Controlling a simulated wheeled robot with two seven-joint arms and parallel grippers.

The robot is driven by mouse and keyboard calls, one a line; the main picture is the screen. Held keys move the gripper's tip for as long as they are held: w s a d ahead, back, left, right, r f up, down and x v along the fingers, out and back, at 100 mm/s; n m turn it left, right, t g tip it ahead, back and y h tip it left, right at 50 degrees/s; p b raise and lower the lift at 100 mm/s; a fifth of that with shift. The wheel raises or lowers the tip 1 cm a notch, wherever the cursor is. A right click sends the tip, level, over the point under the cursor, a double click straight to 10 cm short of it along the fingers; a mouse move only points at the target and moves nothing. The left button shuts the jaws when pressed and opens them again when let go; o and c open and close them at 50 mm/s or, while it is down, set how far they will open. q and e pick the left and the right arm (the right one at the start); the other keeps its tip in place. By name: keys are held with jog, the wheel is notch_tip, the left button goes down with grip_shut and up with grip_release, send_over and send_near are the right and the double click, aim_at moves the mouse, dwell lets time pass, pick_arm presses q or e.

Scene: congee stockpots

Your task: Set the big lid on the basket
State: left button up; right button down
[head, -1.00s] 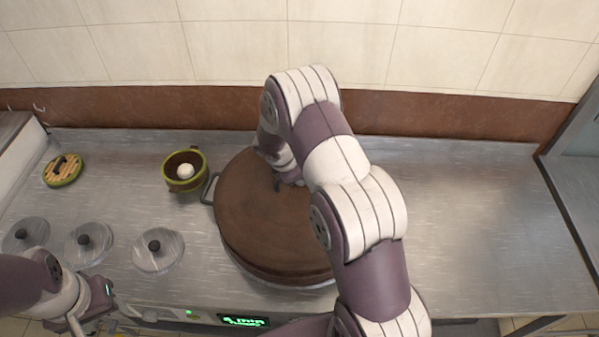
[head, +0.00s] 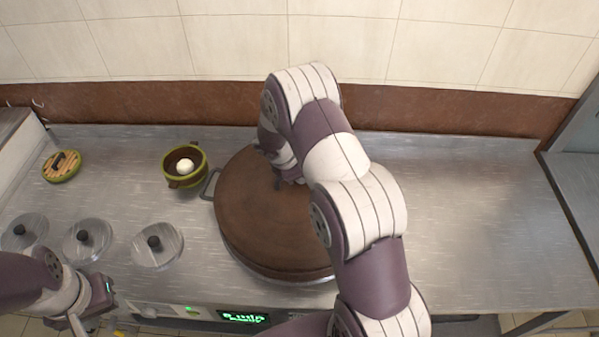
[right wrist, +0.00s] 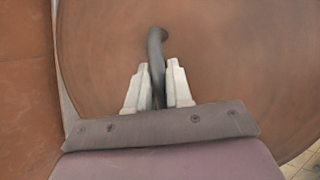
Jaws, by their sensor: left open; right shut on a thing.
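The big lid (head: 262,222) is a wide round brown disc, seen in the middle of the head view. It lies over a large round vessel with a metal side handle (head: 209,185); what is under the lid is mostly hidden. My right gripper (right wrist: 157,85) is shut on the dark curved handle (right wrist: 156,45) of the lid in the right wrist view. In the head view the right arm covers the lid's right part. My left gripper (head: 88,325) is at the lower left, open and partly cut off by the frame edge, away from the lid.
A small green pot (head: 184,166) with a white ball inside stands left of the lid. A small green-rimmed lid (head: 62,166) lies farther left. Several metal lids with black knobs (head: 154,242) lie at the front left. The steel counter at the right (head: 470,220) is clear.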

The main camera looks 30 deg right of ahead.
jog(key=shift+f+b, duration=0.45)
jog(key=shift+f, duration=0.1)
dwell(0.5)
jog(key=c, duration=1.3)
grip_release()
jog(key=shift+s, duration=0.1)
jog(key=p+v, duration=0.8)
jog(key=v, duration=0.3)
